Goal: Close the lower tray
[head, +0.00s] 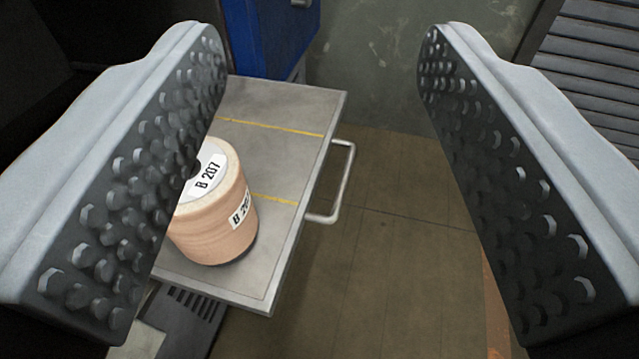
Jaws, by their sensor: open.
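The tray (290,150) is a flat grey metal shelf with yellow lines, pulled out, at left of centre in the head view. A pale metal handle (345,182) stands out from its right edge. A tan cylinder labelled B 207 (213,215) stands upright on the tray, its left part hidden behind my left finger. My gripper (325,190) is wide open and empty. Its two studded fingers stand at the left and right of the view, with the handle between them in the picture. I cannot tell how far the handle is from the fingers.
A blue cabinet (265,35) stands behind the tray. A dark slatted surface (590,70) is at the upper right. The brown floor (400,250) right of the handle is clear. A dark vented part (190,310) shows below the tray.

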